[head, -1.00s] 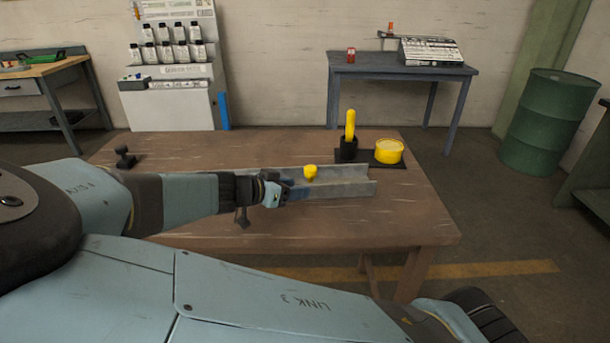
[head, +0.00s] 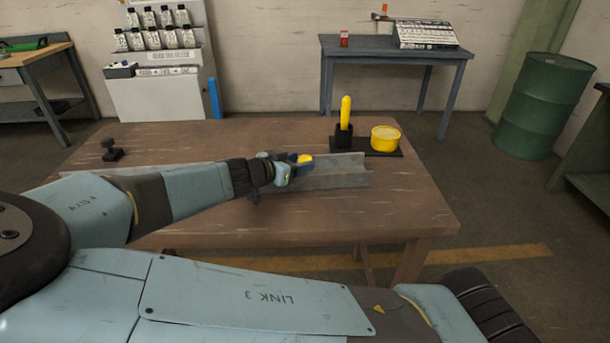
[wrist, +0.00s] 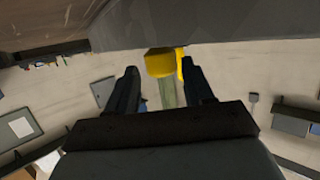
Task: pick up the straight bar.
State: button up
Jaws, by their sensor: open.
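A long grey metal channel (head: 345,174) lies across the wooden table. An upright yellow bar (head: 345,112) stands in a black holder (head: 343,136) at the table's back. I cannot tell for sure which piece is the straight bar.
A round yellow tub (head: 385,139) stands beside the holder on a black base plate. A small black item (head: 112,151) sits at the table's back left. The wooden table's (head: 410,205) right front is clear. A blue-grey table and a green drum stand behind.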

aim_at(309, 159)
jog(key=shift+x, duration=2.55)
jog(key=shift+w, duration=0.1)
jog(key=shift+c, duration=0.4)
grip_shut()
